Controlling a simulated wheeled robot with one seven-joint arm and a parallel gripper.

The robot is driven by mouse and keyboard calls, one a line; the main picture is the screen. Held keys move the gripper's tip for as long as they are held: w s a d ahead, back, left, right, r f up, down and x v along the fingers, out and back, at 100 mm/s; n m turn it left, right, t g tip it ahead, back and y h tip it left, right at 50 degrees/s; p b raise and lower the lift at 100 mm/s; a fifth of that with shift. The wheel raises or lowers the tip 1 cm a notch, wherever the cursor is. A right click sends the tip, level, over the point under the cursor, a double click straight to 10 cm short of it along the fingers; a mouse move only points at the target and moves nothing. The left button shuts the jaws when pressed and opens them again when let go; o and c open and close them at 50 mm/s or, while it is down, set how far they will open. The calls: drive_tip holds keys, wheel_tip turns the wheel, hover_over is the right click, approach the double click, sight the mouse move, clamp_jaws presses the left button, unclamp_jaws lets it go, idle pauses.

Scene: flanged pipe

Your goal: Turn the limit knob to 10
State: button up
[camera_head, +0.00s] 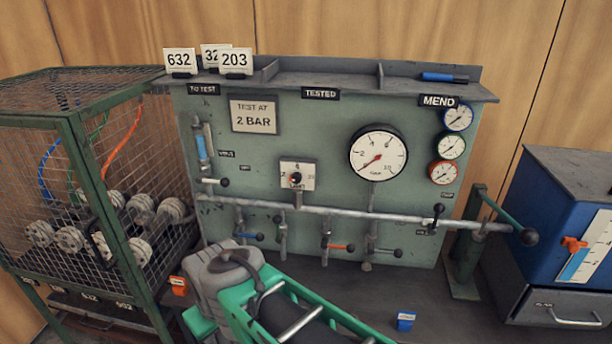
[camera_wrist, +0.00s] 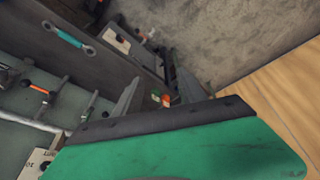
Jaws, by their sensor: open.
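My gripper (camera_wrist: 175,140) shows in the wrist view as a large green part with a dark edge. It is open and I see nothing held in it. In the head view my grey and green arm is low in front of the panel, below the knob and apart from it. The fingertips are not clear there.
A horizontal pipe (camera_head: 340,211) with several valve levers crosses the panel below the knob. A large gauge (camera_head: 378,155) is to its right. A wire cage (camera_head: 75,190) stands left and a blue box (camera_head: 565,225) right. A blue tag (camera_head: 405,321) lies on the bench.

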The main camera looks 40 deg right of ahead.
drive_tip(key=w+d+n+t+h, duration=0.2)
drive_tip(key=w+d+n+h, duration=0.15)
drive_tip(key=w+d, duration=0.5)
drive_tip(key=n+t+h, duration=0.5)
drive_tip(key=n+h, duration=0.6)
drive_tip(key=n, duration=1)
approach(296, 180)
drive_tip(key=d, duration=0.2)
drive_tip(key=shift+y, duration=0.25)
drive_tip(key=x, duration=0.2)
drive_tip(key=p+x, duration=0.1)
drive_tip(key=x, duration=0.1)
drive_tip(key=w+x, duration=0.1)
drive_tip(key=x, duration=0.2)
drive_tip(key=shift+a+r+p, duration=0.2)
drive_tip(key=shift+a+p, duration=0.1)
drive_tip(key=shift+p, duration=0.05)
drive_tip(key=shift+c, duration=0.5)
clamp_jaws()
